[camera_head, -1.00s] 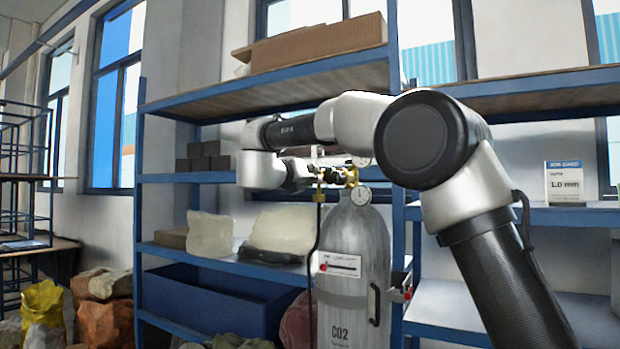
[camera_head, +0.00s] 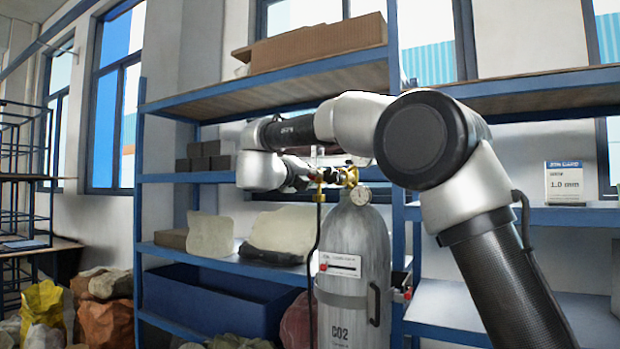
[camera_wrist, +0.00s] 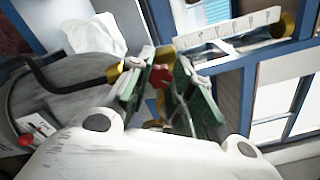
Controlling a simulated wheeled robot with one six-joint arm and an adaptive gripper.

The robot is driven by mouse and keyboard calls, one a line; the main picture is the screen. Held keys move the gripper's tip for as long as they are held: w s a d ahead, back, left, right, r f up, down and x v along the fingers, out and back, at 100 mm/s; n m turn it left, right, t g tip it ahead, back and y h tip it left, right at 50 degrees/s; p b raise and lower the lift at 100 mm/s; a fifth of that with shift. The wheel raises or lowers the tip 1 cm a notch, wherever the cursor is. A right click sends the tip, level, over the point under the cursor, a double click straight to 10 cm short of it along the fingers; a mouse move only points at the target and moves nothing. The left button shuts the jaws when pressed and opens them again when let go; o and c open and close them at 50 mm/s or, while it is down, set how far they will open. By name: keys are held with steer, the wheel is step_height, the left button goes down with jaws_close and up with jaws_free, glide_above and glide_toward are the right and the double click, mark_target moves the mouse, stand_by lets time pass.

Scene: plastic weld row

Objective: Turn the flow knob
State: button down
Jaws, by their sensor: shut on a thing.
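The flow knob is a small red knob (camera_wrist: 160,77) in the wrist view, on the brass regulator (camera_head: 347,176) of a grey CO2 cylinder (camera_head: 352,262). My gripper (camera_wrist: 162,84) has its green-padded fingers on either side of the knob, shut on it. In the head view my gripper is small and dark beside the regulator, and the knob is hard to make out there.
The cylinder stands upright by blue shelving (camera_head: 270,84), with a bracket (camera_head: 401,287) at its right. A blue bin (camera_head: 215,300) and pale bags (camera_head: 210,234) are on the shelves behind. A 1.0 mm sign (camera_head: 564,183) stands at right.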

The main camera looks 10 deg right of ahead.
stand_by(0.4)
steer(key=c, duration=1.2)
jaws_free()
steer(key=shift+c, duration=0.2)
steer(key=shift+f, duration=0.1)
steer(key=shift+a+f, duration=0.1)
steer(key=shift+a, duration=0.05)
steer(key=v, duration=1.2)
